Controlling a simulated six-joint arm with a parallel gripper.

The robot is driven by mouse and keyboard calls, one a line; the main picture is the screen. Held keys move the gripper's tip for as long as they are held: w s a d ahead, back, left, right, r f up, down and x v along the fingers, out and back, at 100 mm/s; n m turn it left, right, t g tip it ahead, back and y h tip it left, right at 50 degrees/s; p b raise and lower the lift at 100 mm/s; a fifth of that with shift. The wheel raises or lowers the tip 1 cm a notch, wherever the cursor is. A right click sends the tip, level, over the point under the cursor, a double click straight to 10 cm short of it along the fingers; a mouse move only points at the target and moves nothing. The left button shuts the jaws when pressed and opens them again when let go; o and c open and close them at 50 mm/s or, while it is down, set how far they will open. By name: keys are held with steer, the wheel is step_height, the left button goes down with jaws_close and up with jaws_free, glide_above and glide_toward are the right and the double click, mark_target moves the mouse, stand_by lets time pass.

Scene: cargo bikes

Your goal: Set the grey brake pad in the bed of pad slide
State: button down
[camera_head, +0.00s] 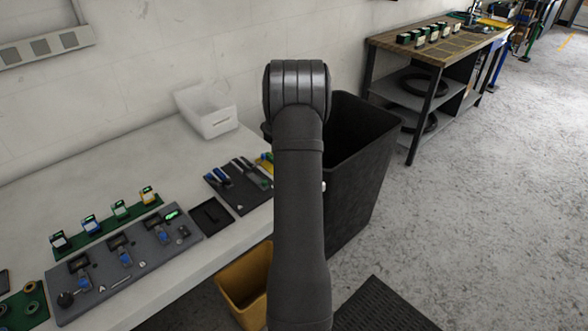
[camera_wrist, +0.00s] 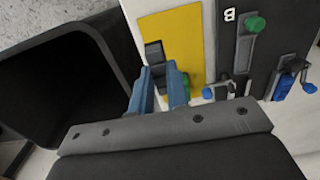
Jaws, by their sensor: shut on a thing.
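My gripper (camera_wrist: 160,76) shows two blue fingers in the wrist view, low over a yellow plate (camera_wrist: 186,32). It is shut on a small dark grey block, which looks like the grey brake pad (camera_wrist: 154,54). The block shows at and just beyond the fingertips, over the left part of the plate. I cannot tell whether it touches the plate. Right of the plate is a dark board (camera_wrist: 233,62) marked B, with a grey bar, a green knob (camera_wrist: 255,24) and blue parts. I cannot tell which part is the pad slide. In the head view my arm hides the gripper.
A large black bin (camera_head: 360,150) stands beside the bench; its opening is left of my fingers in the wrist view. The bench holds a grey fixture board (camera_head: 150,268), a small black tray (camera_head: 211,217) and a white bin (camera_head: 212,118). A yellow bin (camera_head: 240,282) stands below.

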glide_above(255, 178)
steer(key=shift+s+f, duration=0.1)
steer(key=shift+f, duration=2)
steer(key=shift+f, duration=0.9)
steer(key=c, duration=1.3)
jaws_free()
steer(key=shift+r, duration=0.15)
step_height(255, 178, up, 17)
steer(key=shift+r, duration=0.1)
